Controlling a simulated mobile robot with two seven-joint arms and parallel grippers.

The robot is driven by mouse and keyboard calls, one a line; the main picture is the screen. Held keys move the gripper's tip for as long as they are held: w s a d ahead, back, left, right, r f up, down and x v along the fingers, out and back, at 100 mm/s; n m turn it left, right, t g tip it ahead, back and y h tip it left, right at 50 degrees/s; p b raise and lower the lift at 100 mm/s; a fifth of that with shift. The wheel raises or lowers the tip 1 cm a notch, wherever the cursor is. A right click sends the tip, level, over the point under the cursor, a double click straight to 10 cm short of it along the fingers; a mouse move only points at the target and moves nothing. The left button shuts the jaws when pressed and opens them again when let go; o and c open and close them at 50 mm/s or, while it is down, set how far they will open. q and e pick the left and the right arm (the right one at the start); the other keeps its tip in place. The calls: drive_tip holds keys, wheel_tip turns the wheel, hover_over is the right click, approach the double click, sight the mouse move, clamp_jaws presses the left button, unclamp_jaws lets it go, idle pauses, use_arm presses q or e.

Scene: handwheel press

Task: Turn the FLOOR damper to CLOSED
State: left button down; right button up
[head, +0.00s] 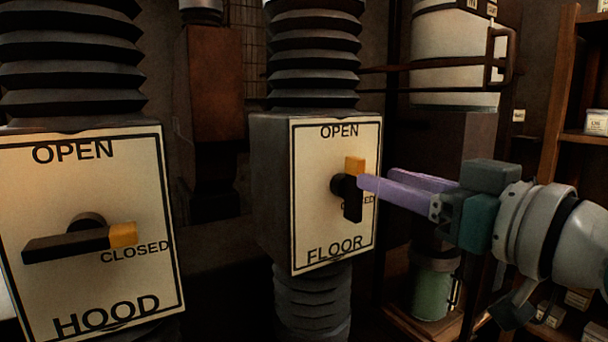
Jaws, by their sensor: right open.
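The FLOOR damper plate (310,225) is in the middle of the head view, cream with a black border, OPEN at the top and CLOSED at the right. Its black handle (352,205) stands upright, with the orange tip (355,165) pointing up toward OPEN. My right gripper (375,182) reaches in from the right with purple fingers. It is open, and its fingertips are beside the right of the handle, partly hiding the CLOSED label. I cannot tell whether they touch it. My left gripper is not in view.
The HOOD damper plate (60,290) is at the left, its handle (65,246) level with the orange tip toward CLOSED. Black ribbed ducts (315,50) run above the plates. A pale tank (450,60), a green canister (432,285) and wooden shelving (560,80) stand at the right.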

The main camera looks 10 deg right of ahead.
sight(354, 221)
drive_tip(key=x, duration=0.6)
drive_tip(key=shift+w, duration=0.2)
clamp_jaws()
idle(0.4)
